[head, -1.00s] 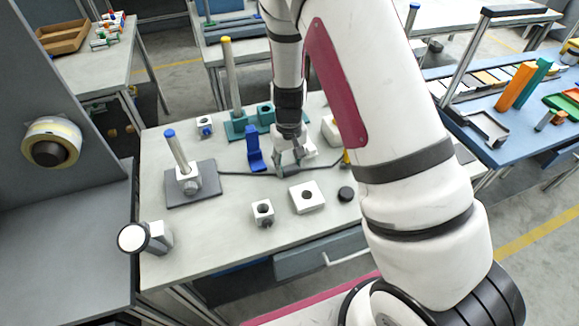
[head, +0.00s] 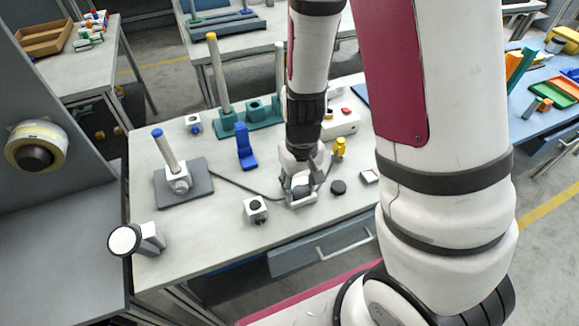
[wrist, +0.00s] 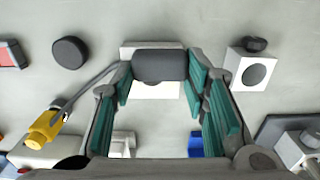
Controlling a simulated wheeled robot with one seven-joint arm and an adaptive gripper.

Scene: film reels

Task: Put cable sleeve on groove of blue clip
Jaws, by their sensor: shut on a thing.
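The cable sleeve (wrist: 160,66) is a dark grey cylinder between the teal finger pads of my gripper (wrist: 160,78) in the wrist view. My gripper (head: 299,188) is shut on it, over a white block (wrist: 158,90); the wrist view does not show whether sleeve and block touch. The blue clip (head: 246,148) stands upright on the table, behind and left of my gripper in the head view, apart from the sleeve. Only a blue piece of it (wrist: 208,144) shows between the fingers in the wrist view. Its groove is not clear.
A black cable (head: 235,186) runs from near the grey base plate (head: 199,190) to my gripper. A yellow connector (wrist: 45,127) is on a cable at left. A white block with a hole (wrist: 252,72) and a black disc (wrist: 70,52) flank my gripper. Teal holders (head: 262,112) stand behind the clip.

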